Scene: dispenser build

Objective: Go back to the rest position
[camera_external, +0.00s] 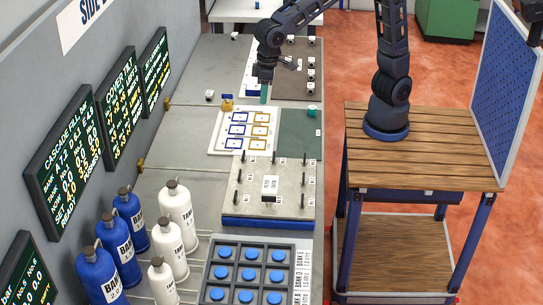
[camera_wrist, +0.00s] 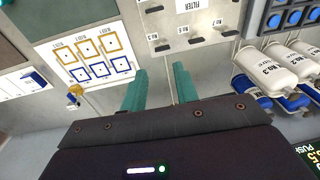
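My gripper (camera_external: 264,96) hangs on the bent arm over the far part of the grey workbench (camera_external: 185,128), beyond the printed white sheet (camera_external: 216,146). In the wrist view its two teal fingers (camera_wrist: 159,88) stand apart with nothing visible between them. The sheet, with its blue and orange squares, also shows in the wrist view (camera_wrist: 47,50), to the left of the fingers. My arm reaches from its mount on the wooden-topped cart to the bench. Whether the fingers touch anything cannot be told in the external view.
A small yellow and blue piece (camera_external: 227,103) stands near the sheet's far edge. A teal piece (camera_external: 312,110) is at the bench's right.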

